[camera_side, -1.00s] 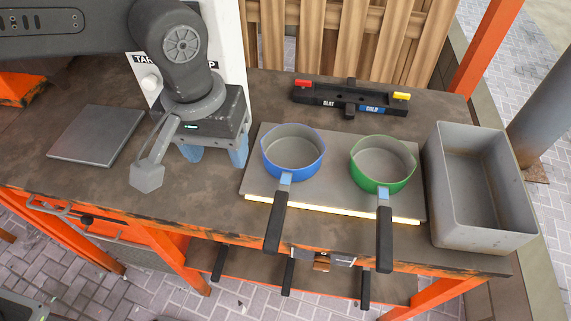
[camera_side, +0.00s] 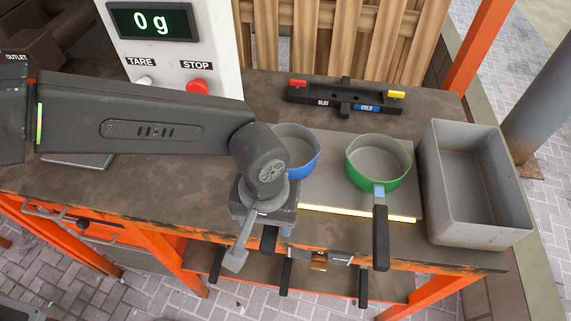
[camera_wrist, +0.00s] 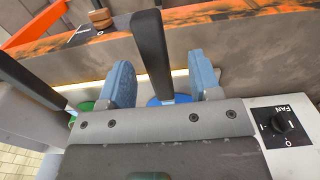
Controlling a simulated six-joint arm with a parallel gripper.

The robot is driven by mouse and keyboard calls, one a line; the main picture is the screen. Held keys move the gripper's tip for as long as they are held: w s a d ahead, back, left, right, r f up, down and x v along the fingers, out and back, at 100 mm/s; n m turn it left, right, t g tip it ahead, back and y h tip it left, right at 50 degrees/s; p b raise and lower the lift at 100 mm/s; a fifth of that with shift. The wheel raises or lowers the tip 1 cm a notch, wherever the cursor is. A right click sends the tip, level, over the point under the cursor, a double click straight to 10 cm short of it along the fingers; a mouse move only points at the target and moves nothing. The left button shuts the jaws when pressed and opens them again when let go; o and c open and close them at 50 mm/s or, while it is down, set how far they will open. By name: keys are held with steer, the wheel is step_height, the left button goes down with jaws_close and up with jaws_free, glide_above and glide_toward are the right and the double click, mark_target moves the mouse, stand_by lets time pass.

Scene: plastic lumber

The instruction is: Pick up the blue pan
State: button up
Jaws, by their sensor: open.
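The blue pan (camera_side: 303,158) sits on the left part of the grey hot plate (camera_side: 325,190) in the side view, partly hidden behind my arm. Its black handle (camera_wrist: 152,50) shows in the wrist view, running between the two blue fingers of my gripper (camera_wrist: 160,82). The fingers are open, one on each side of the handle, with gaps to it. In the side view my gripper is over the handle at the table's front edge, and its fingers are mostly hidden. A little of the pan's blue rim (camera_wrist: 168,100) shows in the wrist view.
A green pan (camera_side: 378,165) stands to the right on the same plate, its handle pointing forward. A deep grey bin (camera_side: 437,205) is further right. A black fixture (camera_side: 345,97) lies behind. A scale display (camera_side: 150,22) reads 0 g. Several tools hang below the front edge.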

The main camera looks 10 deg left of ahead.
steer(key=f, duration=0.5)
steer(key=shift+w+d, duration=0.25)
steer(key=shift+c, duration=0.2)
steer(key=shift+r, duration=0.1)
jaws_close()
